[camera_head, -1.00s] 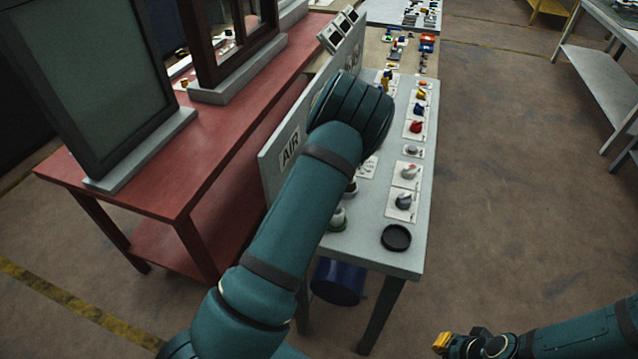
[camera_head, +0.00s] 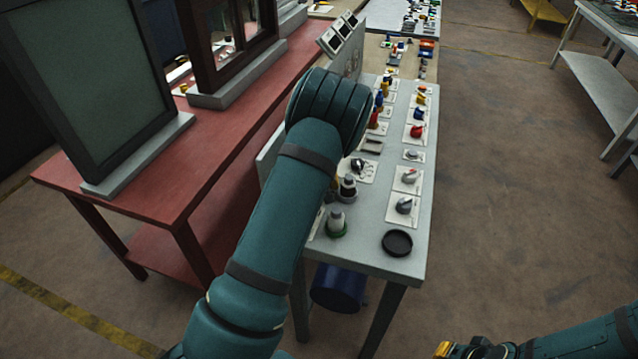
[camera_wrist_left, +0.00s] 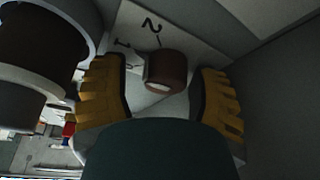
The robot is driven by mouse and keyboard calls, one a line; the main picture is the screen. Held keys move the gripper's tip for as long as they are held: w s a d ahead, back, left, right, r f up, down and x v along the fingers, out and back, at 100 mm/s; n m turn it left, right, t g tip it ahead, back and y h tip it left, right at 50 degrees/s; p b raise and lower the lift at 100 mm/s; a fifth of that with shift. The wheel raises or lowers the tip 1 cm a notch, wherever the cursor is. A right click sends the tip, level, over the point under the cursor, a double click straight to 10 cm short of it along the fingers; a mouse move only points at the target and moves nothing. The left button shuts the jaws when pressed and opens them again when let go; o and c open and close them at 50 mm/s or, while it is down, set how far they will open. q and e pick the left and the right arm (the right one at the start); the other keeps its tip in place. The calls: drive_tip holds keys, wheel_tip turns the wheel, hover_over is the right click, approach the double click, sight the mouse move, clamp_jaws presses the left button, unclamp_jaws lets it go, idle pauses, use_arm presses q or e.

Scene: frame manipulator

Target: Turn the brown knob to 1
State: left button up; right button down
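The brown knob (camera_wrist_left: 168,68) shows in the left wrist view, on a pale plate (camera_wrist_left: 185,30) marked "1" and "2". The "1" is up and left of the knob, and the "2" is above it. I cannot tell which number the knob points to. My left gripper (camera_wrist_left: 164,82) is open, with one yellow finger on each side of the knob and a gap visible on both sides. In the head view my left arm hides this gripper, and I cannot pick out the brown knob. My right gripper (camera_head: 447,350) is at the bottom edge, away from the table; its opening is unclear.
The grey table (camera_head: 375,225) carries several knobs and switches, with a black round dish (camera_head: 397,243) near its front. A red table (camera_head: 195,150) with framed panels stands to the left. A blue bin (camera_head: 338,290) is below.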

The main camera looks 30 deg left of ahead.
use_arm(q)
drive_tip(key=shift+s+a, duration=0.15)
drive_tip(key=shift+a, duration=0.2)
drive_tip(key=shift+r, duration=0.5)
drive_tip(key=v, duration=0.7)
drive_tip(key=shift+s+d, duration=0.1)
drive_tip(key=shift+d, duration=0.3)
